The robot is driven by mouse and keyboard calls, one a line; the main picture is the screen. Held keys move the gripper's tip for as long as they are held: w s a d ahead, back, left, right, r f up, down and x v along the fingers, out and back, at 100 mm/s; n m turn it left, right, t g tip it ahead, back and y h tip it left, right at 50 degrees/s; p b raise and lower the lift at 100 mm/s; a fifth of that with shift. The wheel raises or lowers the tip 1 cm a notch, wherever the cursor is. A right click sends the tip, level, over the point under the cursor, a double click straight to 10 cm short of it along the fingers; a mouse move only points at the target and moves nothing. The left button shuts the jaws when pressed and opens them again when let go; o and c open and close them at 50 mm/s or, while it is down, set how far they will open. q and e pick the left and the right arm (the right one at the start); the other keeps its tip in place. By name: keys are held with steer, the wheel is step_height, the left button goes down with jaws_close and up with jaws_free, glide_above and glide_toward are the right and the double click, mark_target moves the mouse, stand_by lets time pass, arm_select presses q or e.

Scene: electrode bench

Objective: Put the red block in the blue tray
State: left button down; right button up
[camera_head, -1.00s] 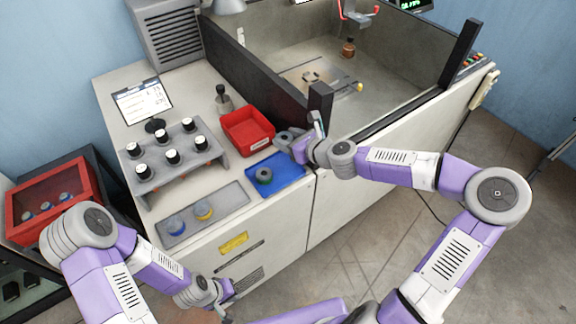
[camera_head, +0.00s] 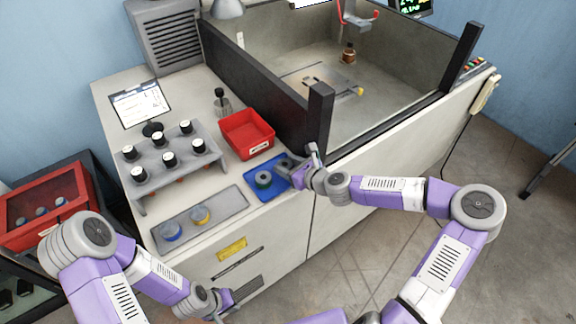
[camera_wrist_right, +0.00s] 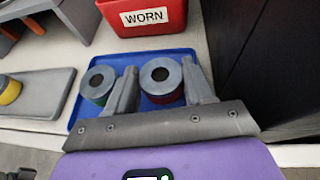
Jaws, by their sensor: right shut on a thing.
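The blue tray (camera_head: 270,193) lies at the front right of the bench top and also shows in the right wrist view (camera_wrist_right: 128,60). The red block (camera_wrist_right: 162,80), a short cylinder with a grey holed top and red side, sits between the fingers of my right gripper (camera_wrist_right: 160,88). In the head view my right gripper (camera_head: 286,166) is over the tray's right part and hides the block. I cannot tell whether the block touches the tray floor. My left gripper (camera_head: 226,299) hangs low in front of the bench, away from the tray; its fingers are unclear.
A green-sided holed cylinder (camera_wrist_right: 98,85) stands in the tray, left of the block. A red bin (camera_wrist_right: 143,17) labelled WORN is behind the tray. A grey plate (camera_head: 185,232) with blue and yellow pieces lies left. A dark post (camera_head: 319,118) rises close to the right arm.

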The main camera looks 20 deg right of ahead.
steer(key=o, duration=1.4)
steer(key=shift+f, duration=0.1)
steer(key=shift+d+r, duration=0.1)
steer(key=shift+r, duration=0.1)
steer(key=p+v, duration=0.3)
steer(key=v, duration=0.9)
